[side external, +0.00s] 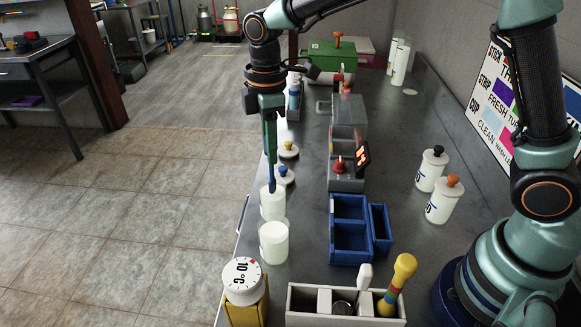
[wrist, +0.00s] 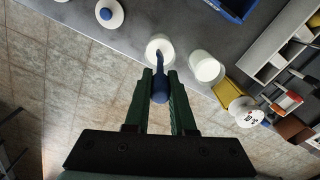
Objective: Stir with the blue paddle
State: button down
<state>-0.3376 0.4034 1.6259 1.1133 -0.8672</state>
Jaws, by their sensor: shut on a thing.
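My gripper (side external: 270,150) points straight down over the near-left edge of the steel counter. It is shut on the blue paddle (side external: 272,184), whose handle also shows between my fingers in the wrist view (wrist: 160,92). The paddle's lower end is at the mouth of an open white jar (side external: 272,207); how deep it reaches is hidden. That jar also shows in the wrist view (wrist: 154,45). A second open jar (side external: 273,243) of white liquid stands just nearer the camera. A white lid with a blue knob (side external: 284,174) lies behind the first jar.
A blue divided bin (side external: 350,258) stands right of the jars. A yellow-based 10 °C dial (side external: 243,282) and a grey tray (side external: 299,301) with tools are at the front. Another lid (side external: 288,151) lies farther back. Two knobbed jars (side external: 443,204) stand at right.

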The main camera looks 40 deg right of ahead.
jog(key=shift+r, duration=3.5)
